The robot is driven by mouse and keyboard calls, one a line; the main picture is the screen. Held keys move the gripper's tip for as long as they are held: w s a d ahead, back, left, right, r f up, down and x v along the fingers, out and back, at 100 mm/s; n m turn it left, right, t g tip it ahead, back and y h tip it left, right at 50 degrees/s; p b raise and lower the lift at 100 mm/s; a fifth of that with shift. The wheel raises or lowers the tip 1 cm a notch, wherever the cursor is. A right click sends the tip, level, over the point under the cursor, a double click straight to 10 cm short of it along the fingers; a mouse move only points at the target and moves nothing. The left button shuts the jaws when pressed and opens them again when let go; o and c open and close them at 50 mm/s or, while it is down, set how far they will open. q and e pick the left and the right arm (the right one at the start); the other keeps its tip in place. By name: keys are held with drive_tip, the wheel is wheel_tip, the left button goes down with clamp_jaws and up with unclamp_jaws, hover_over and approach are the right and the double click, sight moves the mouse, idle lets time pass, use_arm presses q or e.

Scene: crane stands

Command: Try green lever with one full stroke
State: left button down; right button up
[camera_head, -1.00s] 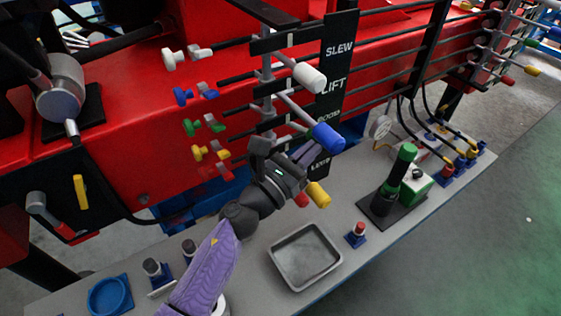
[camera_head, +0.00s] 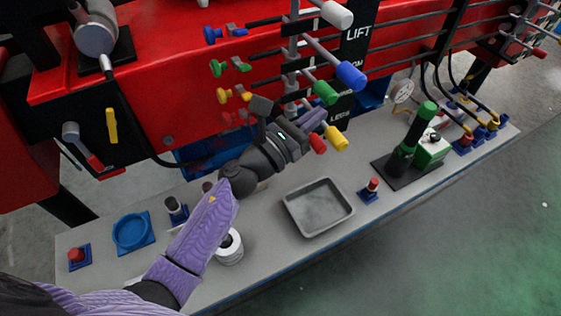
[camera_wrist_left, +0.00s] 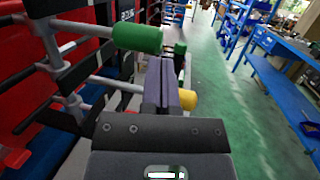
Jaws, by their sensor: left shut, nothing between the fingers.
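The green lever (camera_head: 326,93) sticks out from the red crane stand, between the blue lever (camera_head: 350,75) and the yellow lever (camera_head: 333,138). My left gripper (camera_head: 314,121) is shut and empty, just below the green knob in the head view. In the left wrist view, the closed fingers (camera_wrist_left: 169,82) lie to the right of and below the green knob (camera_wrist_left: 137,38), with the yellow knob (camera_wrist_left: 190,98) on their right. I cannot tell whether the fingers touch the green lever. A red lever knob (camera_head: 318,143) is close below the gripper. My right gripper is not in view.
A grey bench (camera_head: 262,262) holds an empty metal tray (camera_head: 318,207), a red button (camera_head: 371,188), a green upright handle on a dark base (camera_head: 404,148) and a blue round dish (camera_head: 132,232). A white lever knob (camera_head: 337,14) is above. Open floor lies at right.

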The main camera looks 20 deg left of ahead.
use_arm(q)
drive_tip(key=b+v, duration=0.1)
drive_tip(key=v, duration=0.7)
drive_tip(key=shift+s+d+y, duration=0.15)
drive_tip(key=shift+d+y, duration=0.1)
drive_tip(key=shift+y, duration=0.05)
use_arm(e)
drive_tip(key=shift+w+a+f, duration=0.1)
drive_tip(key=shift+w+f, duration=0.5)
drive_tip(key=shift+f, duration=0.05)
use_arm(q)
drive_tip(key=shift+s+f, duration=0.1)
drive_tip(key=shift+f, duration=0.05)
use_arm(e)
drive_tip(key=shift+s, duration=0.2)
